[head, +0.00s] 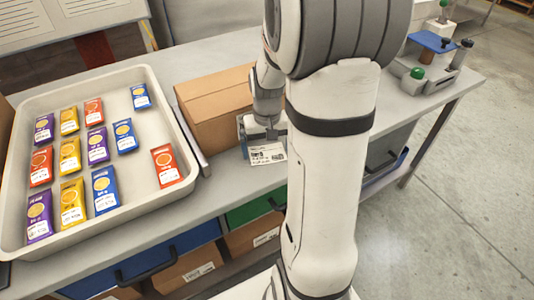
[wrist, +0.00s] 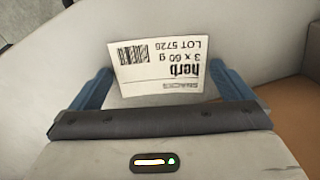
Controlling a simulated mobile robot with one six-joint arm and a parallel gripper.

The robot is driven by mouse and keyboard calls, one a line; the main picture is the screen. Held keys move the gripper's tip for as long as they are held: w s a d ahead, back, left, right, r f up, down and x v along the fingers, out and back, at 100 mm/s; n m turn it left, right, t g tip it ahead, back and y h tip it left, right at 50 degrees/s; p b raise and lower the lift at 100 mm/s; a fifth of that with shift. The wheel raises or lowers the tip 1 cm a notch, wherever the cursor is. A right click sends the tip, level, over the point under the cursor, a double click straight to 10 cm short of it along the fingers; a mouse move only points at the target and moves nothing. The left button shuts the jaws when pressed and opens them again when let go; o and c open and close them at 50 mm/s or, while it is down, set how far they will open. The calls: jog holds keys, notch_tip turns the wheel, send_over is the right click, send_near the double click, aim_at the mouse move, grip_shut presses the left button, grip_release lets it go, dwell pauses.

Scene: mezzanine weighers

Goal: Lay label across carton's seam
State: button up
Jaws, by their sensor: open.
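The label (head: 267,153) is a white printed rectangle just in front of the carton (head: 215,107), near the bench's front edge. In the wrist view the label (wrist: 157,67) shows its print upside down, reading "herb", "3 x 60 g" and "LOT 5726", with a barcode. My gripper (wrist: 162,76) is open, its two blue fingers on either side of the label. In the head view my gripper (head: 262,131) is low beside the carton. I cannot tell whether the label touches the bench. The carton is brown and closed; my arm hides its right part.
A pale tray (head: 172,105) with several coloured packets stands on the bench at left. A device with a green button (head: 417,73) and a blue plate (head: 432,42) stands at the right end. Drawers (head: 250,208) and boxes are under the bench.

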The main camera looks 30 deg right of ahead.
jog(key=shift+c, duration=0.6)
jog(key=c, duration=0.6)
